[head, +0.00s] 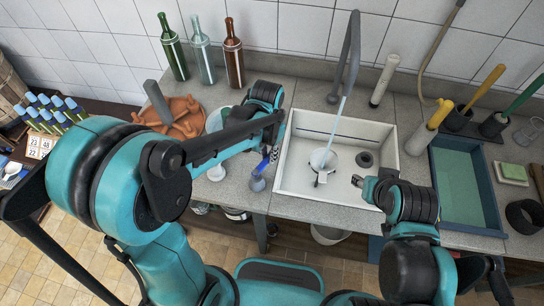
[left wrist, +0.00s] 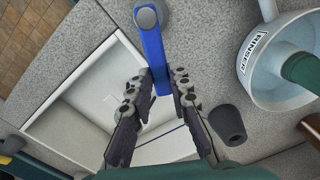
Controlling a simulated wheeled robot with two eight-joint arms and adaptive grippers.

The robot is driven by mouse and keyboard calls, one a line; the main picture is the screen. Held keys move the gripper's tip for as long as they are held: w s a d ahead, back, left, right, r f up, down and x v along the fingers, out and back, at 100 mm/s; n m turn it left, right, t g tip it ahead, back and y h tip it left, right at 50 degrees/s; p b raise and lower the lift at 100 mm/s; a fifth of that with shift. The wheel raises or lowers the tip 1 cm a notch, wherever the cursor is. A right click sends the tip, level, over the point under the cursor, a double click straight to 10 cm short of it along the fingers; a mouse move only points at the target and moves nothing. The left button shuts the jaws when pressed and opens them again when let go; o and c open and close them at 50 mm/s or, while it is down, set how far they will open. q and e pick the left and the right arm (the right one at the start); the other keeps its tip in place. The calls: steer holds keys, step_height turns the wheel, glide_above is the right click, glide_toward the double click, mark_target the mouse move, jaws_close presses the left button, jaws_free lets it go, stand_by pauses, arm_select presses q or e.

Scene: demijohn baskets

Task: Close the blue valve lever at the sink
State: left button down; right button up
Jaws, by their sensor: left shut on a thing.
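The blue valve lever (left wrist: 152,45) stands on a grey round post (left wrist: 148,17) on the counter beside the sink. In the left wrist view my left gripper (left wrist: 159,84) has one finger on each side of the lever and is shut on it. In the head view the blue lever (head: 262,166) shows just left of the sink (head: 283,181), partly hidden by my left gripper (head: 268,152). A pale blue water stream (head: 335,122) falls from the grey tap (head: 352,50) into the sink. My right gripper (head: 364,183) is over the sink's front right part; its finger opening is unclear.
A tub marked RINSER (left wrist: 262,68) and a dark grey cylinder (left wrist: 228,124) stand close to my left gripper. Bottles (head: 234,55) line the back wall. A terracotta rack (head: 184,117) is at left. A green-lined tray (head: 464,185) lies right of the sink.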

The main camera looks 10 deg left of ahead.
arm_select(q)
steer(key=shift+w+a+n, duration=0.2)
steer(key=shift+a+n, duration=0.45)
steer(key=shift+n, duration=0.55)
steer(key=shift+w+a+n, duration=0.15)
steer(key=shift+a+n, duration=0.45)
steer(key=shift+n, duration=0.6)
steer(key=c, duration=1.4)
jaws_free()
step_height(320, 180, up, 12)
steer(key=shift+s, duration=0.1)
